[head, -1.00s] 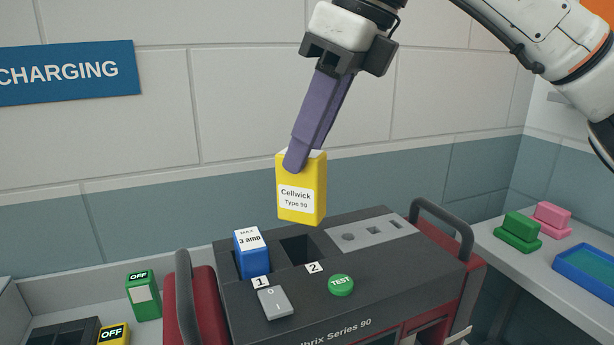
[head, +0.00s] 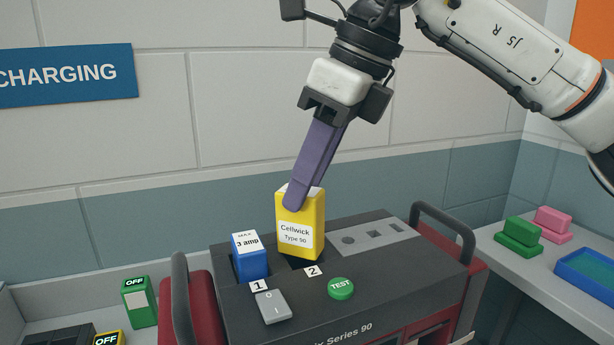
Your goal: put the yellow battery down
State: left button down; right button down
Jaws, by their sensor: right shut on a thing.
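The yellow battery (head: 306,230), labelled "Cellwick Type 90", is upright at slot 2 of the dark charger (head: 380,285). My right gripper (head: 296,197) is shut on the top of the yellow battery, coming down from above. A blue battery (head: 250,258) marked "MAX 3 amp" stands in slot 1, just left of the yellow one. My left gripper is not in view.
The charger top holds a grey rocker switch (head: 272,306) and a green TEST button (head: 341,288). Green (head: 518,236) and pink (head: 553,223) blocks and a blue tray (head: 588,270) are on the right counter.

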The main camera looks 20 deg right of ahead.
jog(key=c, duration=1.4)
grip_release()
jog(key=p+v, duration=0.2)
jog(key=v, duration=1.1)
jog(key=shift+w+r, duration=0.1)
jog(key=shift+r, duration=0.05)
